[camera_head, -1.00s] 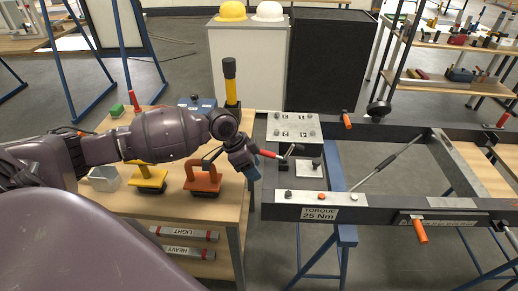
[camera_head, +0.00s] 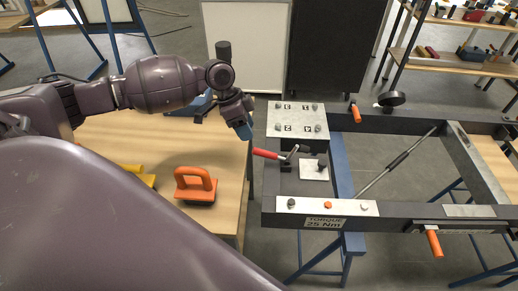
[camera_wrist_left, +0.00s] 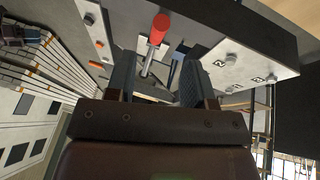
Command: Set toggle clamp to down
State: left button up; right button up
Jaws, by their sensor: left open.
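The toggle clamp has a red handle (camera_head: 265,153) and a metal lever, mounted on the dark frame's left end. Its handle points left and looks roughly level in the head view. In the left wrist view the red handle (camera_wrist_left: 159,28) and its metal rod lie beyond the fingers, in line with the gap between them. My left gripper (camera_head: 246,131) is open and empty, just above and left of the handle's end in the head view, apparently not touching it. My right gripper is in neither view.
The dark frame (camera_head: 400,212) carries a numbered bolt plate (camera_head: 297,120), a "TORQUE 25 Nm" label (camera_head: 325,221) and orange handles (camera_head: 433,243). A wooden table (camera_head: 222,219) with an orange-handled tool (camera_head: 195,185) stands at left. A white cabinet (camera_head: 245,45) is behind.

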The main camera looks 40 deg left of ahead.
aim_at(257, 149)
pick_arm(q)
jog(key=x, duration=0.8)
jog(key=shift+f+b, duration=0.1)
jog(key=shift+b, duration=0.25)
jog(key=shift+d+f, duration=0.25)
jog(key=shift+f, duration=0.4)
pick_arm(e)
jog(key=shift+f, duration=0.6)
pick_arm(q)
jog(key=c, duration=0.9)
grip_shut()
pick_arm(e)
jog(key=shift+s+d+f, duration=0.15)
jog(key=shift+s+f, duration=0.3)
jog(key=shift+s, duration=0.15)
